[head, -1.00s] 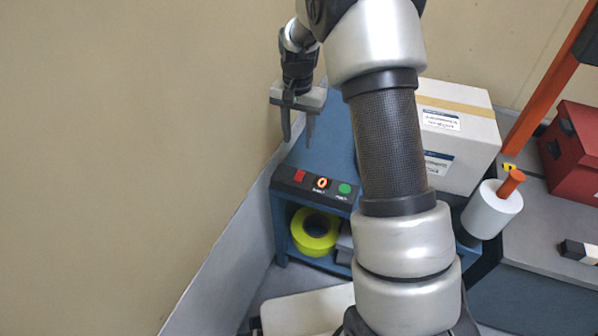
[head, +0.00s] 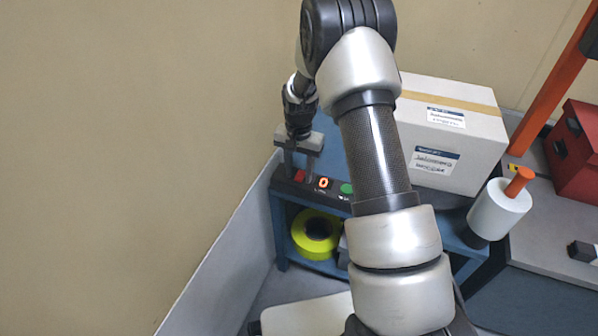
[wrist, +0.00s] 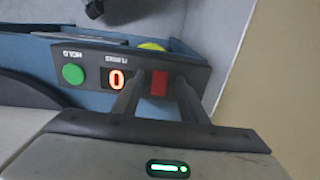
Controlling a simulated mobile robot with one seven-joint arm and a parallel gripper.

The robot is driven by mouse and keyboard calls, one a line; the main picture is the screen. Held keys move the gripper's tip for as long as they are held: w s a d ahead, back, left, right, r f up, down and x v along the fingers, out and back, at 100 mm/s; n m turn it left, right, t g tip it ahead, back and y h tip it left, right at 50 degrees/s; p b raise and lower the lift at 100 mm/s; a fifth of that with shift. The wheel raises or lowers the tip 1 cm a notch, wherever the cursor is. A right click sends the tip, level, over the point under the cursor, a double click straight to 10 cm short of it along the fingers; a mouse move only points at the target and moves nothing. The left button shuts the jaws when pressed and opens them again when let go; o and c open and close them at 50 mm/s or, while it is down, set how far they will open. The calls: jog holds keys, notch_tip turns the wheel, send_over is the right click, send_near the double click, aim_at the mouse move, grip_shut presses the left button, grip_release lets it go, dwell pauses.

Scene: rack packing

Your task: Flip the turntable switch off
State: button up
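A dark control panel (head: 329,199) runs along the front edge of a blue stand (head: 279,227). It carries a red switch (head: 300,175), a lit orange "0" indicator (head: 323,183) and a green button (head: 346,188). In the wrist view the red switch (wrist: 159,84) shows between the two fingers of my gripper (wrist: 160,82), beside the "0" indicator (wrist: 116,78) and green button (wrist: 73,74). My gripper (head: 300,172) is open, pointing down at the panel's left end. I cannot tell whether a finger touches the switch. The turntable disc is not clearly visible.
A yellow-green tape roll (head: 316,234) sits on the shelf below the panel. A white carton (head: 455,135) stands behind my arm. A white roll with an orange handle (head: 498,210) and a red case (head: 575,150) are at right. A beige wall (head: 130,130) is close on the left.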

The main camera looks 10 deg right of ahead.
grip_shut()
jog(key=shift+w+d+r+g+p, duration=0.15)
jog(key=shift+g+p, duration=0.15)
jog(key=shift+p, duration=0.3)
jog(key=shift+w+d+g+y+p, duration=0.1)
jog(key=shift+w+g+y+p, duration=0.1)
jog(key=shift+g+y+p, duration=0.45)
jog(key=shift+g, duration=0.25)
grip_release()
jog(key=p+v, duration=0.3)
jog(key=v, duration=1.4)
jog(key=shift+d, duration=0.3)
